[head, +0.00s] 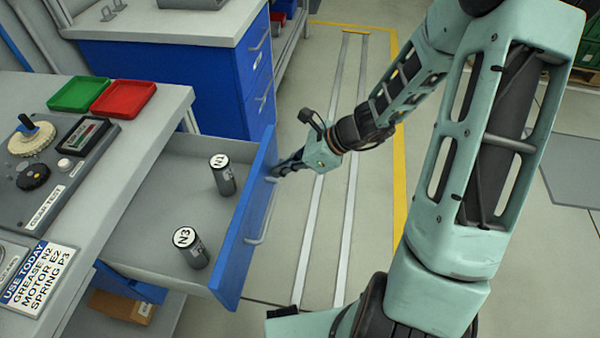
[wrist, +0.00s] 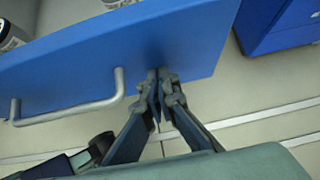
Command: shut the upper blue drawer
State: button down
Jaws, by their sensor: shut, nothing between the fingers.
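The upper blue drawer (head: 232,245) is pulled out from under the grey bench in the head view. Inside it stand two dark cans with white lids, marked N1 (head: 223,176) and N3 (head: 190,250). My gripper (head: 277,172) is at the outer side of the drawer front, near its far end. In the wrist view, my shut, empty gripper (wrist: 158,78) points at the blue front (wrist: 120,55), to the right of the metal bar handle (wrist: 75,110). The fingertips are at or very near the panel; I cannot tell whether they touch.
The bench (head: 160,110) carries a green tray (head: 76,94), a red tray (head: 124,98) and a test panel (head: 45,165). A second blue cabinet (head: 215,85) stands behind. The floor right of the drawer is clear.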

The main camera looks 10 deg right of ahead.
jog(key=w+a, duration=0.2)
jog(key=a, duration=0.5)
jog(key=w+a, duration=0.3)
jog(key=a, duration=0.5)
jog(key=w+a, duration=0.3)
jog(key=a, duration=0.5)
jog(key=shift+w+a, duration=0.2)
jog(key=shift+w, duration=0.05)
jog(key=shift+a+r, duration=0.1)
jog(key=shift+a, duration=0.05)
jog(key=shift+a+r, duration=0.15)
